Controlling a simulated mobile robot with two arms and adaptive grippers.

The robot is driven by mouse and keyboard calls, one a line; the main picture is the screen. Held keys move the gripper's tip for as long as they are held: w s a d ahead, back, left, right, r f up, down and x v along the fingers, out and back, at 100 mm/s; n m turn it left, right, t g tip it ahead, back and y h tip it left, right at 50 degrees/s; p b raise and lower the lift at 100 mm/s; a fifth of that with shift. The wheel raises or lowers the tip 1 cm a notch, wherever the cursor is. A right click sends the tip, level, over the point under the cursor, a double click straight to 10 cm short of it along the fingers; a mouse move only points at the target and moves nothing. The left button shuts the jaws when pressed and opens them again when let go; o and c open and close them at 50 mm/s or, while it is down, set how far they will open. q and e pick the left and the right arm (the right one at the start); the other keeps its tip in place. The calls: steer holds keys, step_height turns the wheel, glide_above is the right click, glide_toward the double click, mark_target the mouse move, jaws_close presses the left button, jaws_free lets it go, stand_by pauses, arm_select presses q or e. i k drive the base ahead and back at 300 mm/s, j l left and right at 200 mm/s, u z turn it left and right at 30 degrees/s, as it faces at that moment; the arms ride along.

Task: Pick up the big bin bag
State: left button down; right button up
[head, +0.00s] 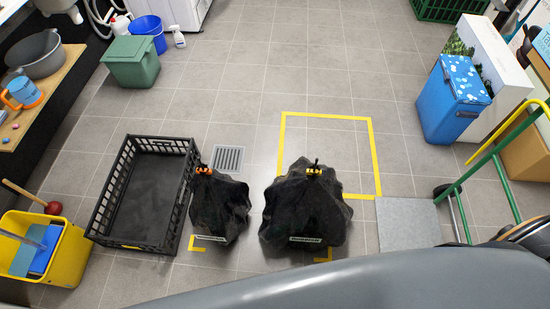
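The big bin bag (304,213) is black, upright on the tiled floor, with a yellow tie around its gathered neck and a pale label low on its front. It stands over the near left part of a yellow taped outline. A smaller black bin bag (219,212) with an orange tie stands to its left, apart from it. A large grey part of my own body covers the lower right of the head view. Neither of my grippers shows.
An empty-looking black crate (187,195) stands left of the small bag, by a floor drain (228,159). A yellow bucket (77,255) is at lower left. A blue bin (424,112) and a green-and-yellow trolley (497,150) stand right. The floor behind the bags is clear.

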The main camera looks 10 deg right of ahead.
mark_target(311, 212)
steer(key=z, duration=0.8)
